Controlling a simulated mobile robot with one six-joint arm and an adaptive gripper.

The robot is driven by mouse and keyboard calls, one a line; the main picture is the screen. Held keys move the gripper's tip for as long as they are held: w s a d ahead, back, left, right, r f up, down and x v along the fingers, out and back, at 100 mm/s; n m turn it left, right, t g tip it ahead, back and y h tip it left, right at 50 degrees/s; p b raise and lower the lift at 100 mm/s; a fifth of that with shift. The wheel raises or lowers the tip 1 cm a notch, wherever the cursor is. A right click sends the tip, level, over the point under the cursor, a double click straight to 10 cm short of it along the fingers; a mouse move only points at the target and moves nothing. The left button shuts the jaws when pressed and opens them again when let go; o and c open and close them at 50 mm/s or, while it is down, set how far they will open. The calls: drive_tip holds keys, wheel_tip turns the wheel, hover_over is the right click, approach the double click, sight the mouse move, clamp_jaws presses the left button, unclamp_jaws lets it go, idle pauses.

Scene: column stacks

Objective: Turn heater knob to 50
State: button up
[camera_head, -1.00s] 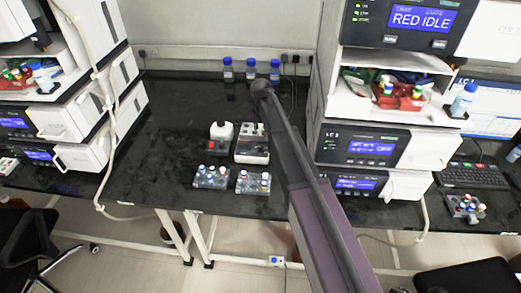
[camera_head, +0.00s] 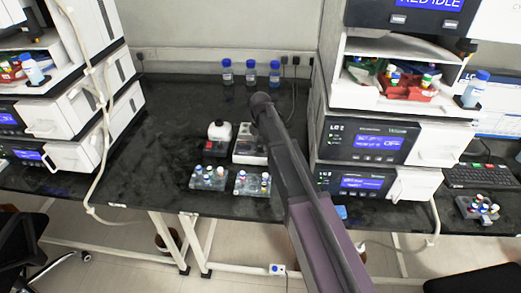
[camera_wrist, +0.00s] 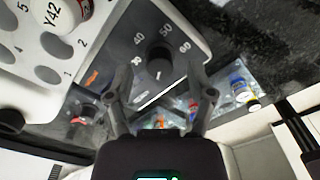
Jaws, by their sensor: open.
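In the wrist view, the heater (camera_wrist: 100,55) is a light block with numbered holes and a dark round knob (camera_wrist: 158,54). Printed numbers including 40, 50 and 60 surround the knob, and a short white mark shows at its lower side. A vial marked Y42 (camera_wrist: 68,14) stands in one of the holes. My gripper (camera_wrist: 161,88) is open, its two fingers spread on either side below the knob in the picture. Contact cannot be told. In the head view, the heater (camera_head: 243,152) is partly behind my arm, and my gripper is hidden there.
Vial racks (camera_head: 208,178) stand in front of the heater. Several blue-capped bottles (camera_head: 250,72) line the back wall. Instrument stacks (camera_head: 370,142) flank the dark bench (camera_head: 150,140), whose left-middle part is clear.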

drive_tip(key=shift+f+b, duration=0.45)
drive_tip(key=shift+f, duration=0.2)
clamp_jaws()
